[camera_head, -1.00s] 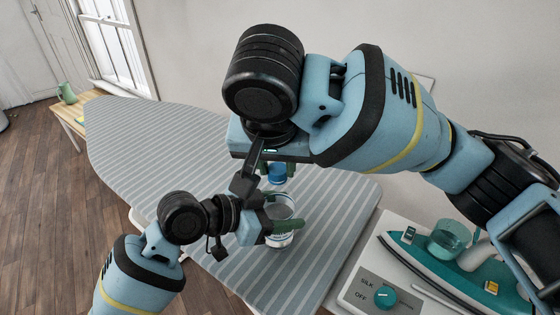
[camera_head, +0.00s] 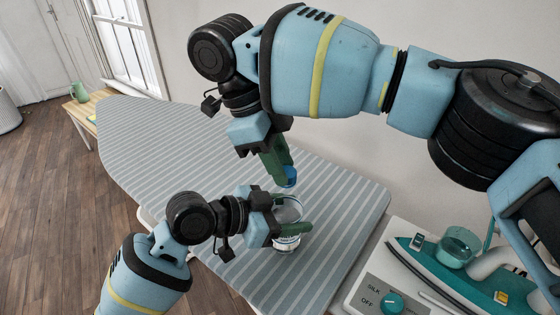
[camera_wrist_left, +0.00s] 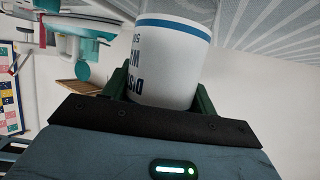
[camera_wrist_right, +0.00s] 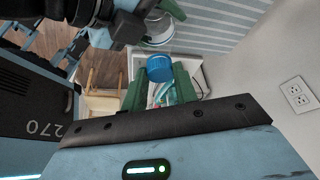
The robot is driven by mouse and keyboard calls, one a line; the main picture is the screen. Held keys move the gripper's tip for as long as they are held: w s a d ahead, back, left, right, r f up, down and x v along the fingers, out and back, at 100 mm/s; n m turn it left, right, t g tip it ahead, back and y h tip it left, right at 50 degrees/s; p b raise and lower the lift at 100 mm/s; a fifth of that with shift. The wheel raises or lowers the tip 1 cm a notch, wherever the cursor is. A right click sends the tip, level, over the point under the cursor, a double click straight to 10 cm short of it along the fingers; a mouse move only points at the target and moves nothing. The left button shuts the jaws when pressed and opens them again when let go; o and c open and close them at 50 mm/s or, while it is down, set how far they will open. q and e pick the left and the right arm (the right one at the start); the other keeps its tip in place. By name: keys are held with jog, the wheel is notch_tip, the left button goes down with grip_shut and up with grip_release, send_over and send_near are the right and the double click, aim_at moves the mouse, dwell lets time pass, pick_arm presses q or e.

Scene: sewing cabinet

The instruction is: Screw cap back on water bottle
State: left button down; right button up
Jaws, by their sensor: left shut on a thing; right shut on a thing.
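The clear water bottle (camera_head: 287,243) with its white and blue label stands at the near part of the ironing board. My left gripper (camera_head: 285,213) is shut around its body. In the left wrist view the bottle's label (camera_wrist_left: 168,68) fills the space between the fingers. The blue cap (camera_head: 290,178) is in the fingertips of my right gripper (camera_head: 281,168), above the bottle's top and apart from it. In the right wrist view the cap (camera_wrist_right: 159,68) sits at the tips of the green fingers, with the bottle (camera_wrist_right: 157,28) beyond it. The bottle's mouth is partly hidden.
The striped ironing board (camera_head: 190,150) is otherwise clear. A teal iron (camera_head: 450,262) rests on a white stand with a dial (camera_head: 392,303) at the right. A wall lies behind the board.

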dwell(0.3)
jog(key=o, duration=0.9)
jog(key=shift+r, duration=2.25)
jog(key=shift+c, duration=0.2)
